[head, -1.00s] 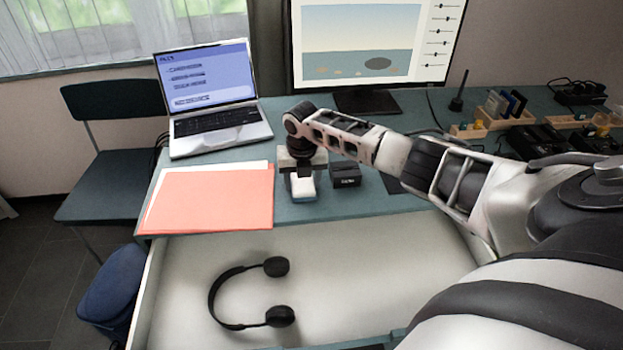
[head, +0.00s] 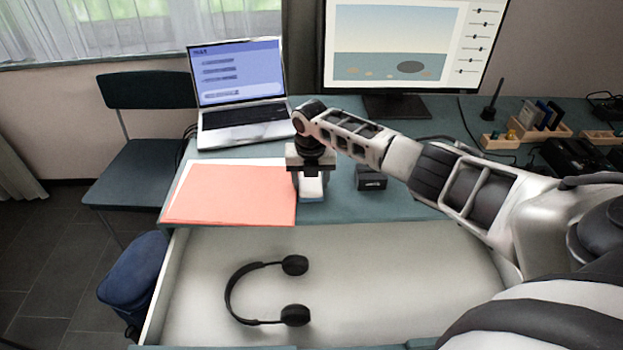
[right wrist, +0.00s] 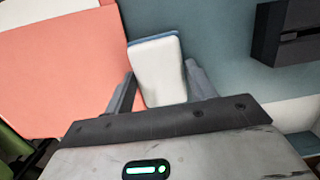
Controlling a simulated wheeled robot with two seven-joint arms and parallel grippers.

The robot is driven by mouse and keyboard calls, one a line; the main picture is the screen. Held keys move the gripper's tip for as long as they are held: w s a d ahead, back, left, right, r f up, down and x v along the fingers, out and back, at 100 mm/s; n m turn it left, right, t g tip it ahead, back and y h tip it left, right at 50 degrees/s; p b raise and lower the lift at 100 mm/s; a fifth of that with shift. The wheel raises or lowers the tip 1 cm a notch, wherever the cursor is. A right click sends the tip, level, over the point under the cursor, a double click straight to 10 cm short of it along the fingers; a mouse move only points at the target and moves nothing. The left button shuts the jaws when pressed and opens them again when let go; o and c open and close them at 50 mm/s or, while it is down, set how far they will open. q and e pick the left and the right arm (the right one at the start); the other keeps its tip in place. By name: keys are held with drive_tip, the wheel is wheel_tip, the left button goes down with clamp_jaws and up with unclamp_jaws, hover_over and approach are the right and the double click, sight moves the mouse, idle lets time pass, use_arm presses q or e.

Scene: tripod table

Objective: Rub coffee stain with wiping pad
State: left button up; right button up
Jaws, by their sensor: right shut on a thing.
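The wiping pad (head: 312,189) is a white block with a blue underside, at the table's front part beside the right edge of the salmon folder. My right gripper (head: 311,178) points down and is shut on the pad. In the right wrist view the pad (right wrist: 158,70) sits between the two fingers, over the blue-grey tabletop and close to the folder. I cannot tell whether the pad touches the table. No coffee stain shows; the pad, gripper and arm hide some of the tabletop. My left gripper is not in view.
The salmon folder (head: 230,191) lies left of the pad. A small black box (head: 371,178) stands to its right. A laptop (head: 240,100) and a monitor (head: 395,104) stand behind. An open drawer (head: 400,270) with headphones (head: 268,292) is in front.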

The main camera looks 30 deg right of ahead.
wheel_tip(320, 180, up, 4)
drive_tip(key=p, duration=0.3)
drive_tip(key=shift+d+r+p, duration=0.1)
drive_tip(key=shift+r+p, duration=0.7)
drive_tip(key=shift+r, duration=0.15)
drive_tip(key=shift+r, duration=1.5)
